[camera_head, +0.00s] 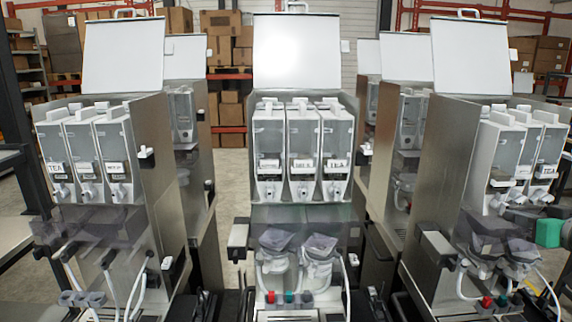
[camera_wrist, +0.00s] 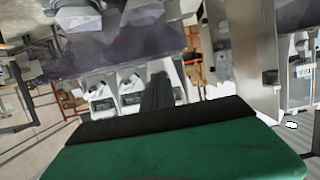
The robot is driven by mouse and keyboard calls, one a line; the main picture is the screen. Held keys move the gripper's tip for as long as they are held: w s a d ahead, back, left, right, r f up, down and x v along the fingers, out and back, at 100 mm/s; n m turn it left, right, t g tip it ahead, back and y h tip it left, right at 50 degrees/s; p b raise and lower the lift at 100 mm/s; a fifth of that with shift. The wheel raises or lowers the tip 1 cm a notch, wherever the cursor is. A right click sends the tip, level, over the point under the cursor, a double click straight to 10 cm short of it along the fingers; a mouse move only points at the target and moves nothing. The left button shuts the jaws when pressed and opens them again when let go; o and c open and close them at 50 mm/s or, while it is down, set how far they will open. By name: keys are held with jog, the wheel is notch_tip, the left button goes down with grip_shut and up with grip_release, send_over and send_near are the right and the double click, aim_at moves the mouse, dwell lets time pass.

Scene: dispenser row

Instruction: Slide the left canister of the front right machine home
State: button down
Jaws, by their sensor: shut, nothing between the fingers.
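The front right machine (camera_head: 436,165) stands at the right of the head view, its lid raised. Its left canister (camera_head: 489,150) is the nearest of three in a row, with a pale label and a spout low on its front. How far it sits in cannot be told. A green block (camera_head: 548,232), apparently part of my gripper, shows below the row's right end. In the wrist view, my gripper's dark fingers (camera_wrist: 158,92) are together and empty in front of white canister fronts (camera_wrist: 130,88). They hide part of these, and contact cannot be judged.
Translucent purple mixing bowls (camera_head: 488,243) and pale hoses sit under the canisters. A middle machine (camera_head: 236,130) and a left machine (camera_head: 150,130) stand alongside, with more machines behind. Shelves of boxes (camera_head: 230,105) line the back.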

jog(key=shift+w, duration=1.95)
